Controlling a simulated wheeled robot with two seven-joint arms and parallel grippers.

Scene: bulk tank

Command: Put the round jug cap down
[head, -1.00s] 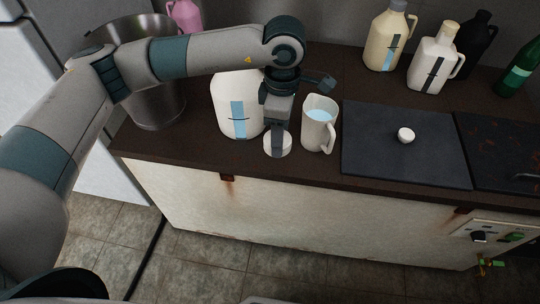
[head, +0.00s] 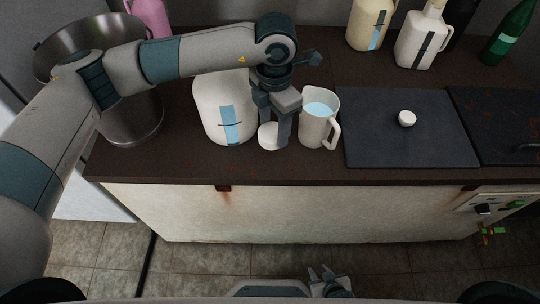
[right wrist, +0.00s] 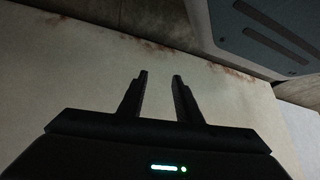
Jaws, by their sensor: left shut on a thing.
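The round jug cap (head: 269,137) is a white disc low between the fingers of my left gripper (head: 273,130) in the head view. That gripper is shut on it, just over the front of the dark counter; I cannot tell whether the cap touches the counter. A large white jug (head: 211,108) with a blue stripe stands just left of the cap, its top hidden by my arm. My right gripper (head: 328,279) is low in front of the counter. In the right wrist view its fingers (right wrist: 160,76) are apart and empty.
A cream pitcher (head: 314,129) of bluish liquid stands close right of my left gripper. A dark board (head: 370,140) farther right bears a small white round piece (head: 407,118). A metal pot (head: 133,123) stands left. Bottles (head: 420,45) line the back. The counter's front edge (head: 290,178) is near.

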